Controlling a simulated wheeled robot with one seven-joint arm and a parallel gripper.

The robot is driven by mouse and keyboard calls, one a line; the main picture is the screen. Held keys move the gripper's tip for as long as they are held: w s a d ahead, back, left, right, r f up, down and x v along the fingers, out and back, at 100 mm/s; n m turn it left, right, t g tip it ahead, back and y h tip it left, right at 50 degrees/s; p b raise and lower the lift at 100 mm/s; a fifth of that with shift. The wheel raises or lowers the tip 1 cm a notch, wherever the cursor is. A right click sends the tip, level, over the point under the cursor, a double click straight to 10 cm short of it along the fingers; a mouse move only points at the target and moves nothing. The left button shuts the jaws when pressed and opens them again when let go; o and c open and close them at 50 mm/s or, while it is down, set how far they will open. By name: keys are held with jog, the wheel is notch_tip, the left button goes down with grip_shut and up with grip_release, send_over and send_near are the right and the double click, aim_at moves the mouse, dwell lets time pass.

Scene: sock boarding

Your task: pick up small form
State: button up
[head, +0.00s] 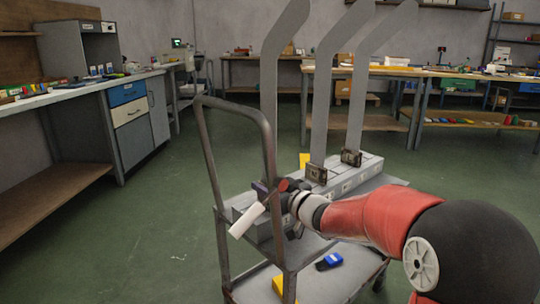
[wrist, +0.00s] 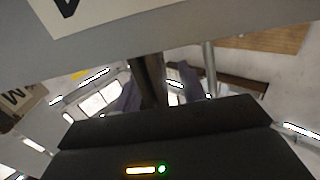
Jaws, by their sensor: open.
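Three flat grey leg-shaped forms stand upright on the cart. The left form (head: 286,60) is nearest my gripper, and its foot is hidden behind it. The middle form (head: 334,90) and right form (head: 372,80) stand in dark clamps. I cannot read which form is the small one in the head view. My gripper (head: 284,188) is open at the left form's lower end; I cannot tell whether it touches it. In the wrist view, a broad grey surface (wrist: 200,42) with a partly cut-off letter label crosses close ahead, and a block marked M (wrist: 20,103) shows at left.
The cart's handle (head: 203,140) rises just left of my gripper. A white piece (head: 247,220) hangs by the cart's left end. A blue item (head: 329,261) and a yellow item (head: 283,287) lie on the lower shelf. Workbenches (head: 125,120) stand left and behind, with open floor between.

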aim_at(261, 72)
jog(key=shift+w+a, duration=0.4)
grip_shut()
jog(key=shift+r, duration=0.1)
jog(key=shift+r+p, duration=6.6)
jog(key=shift+r, duration=7.3)
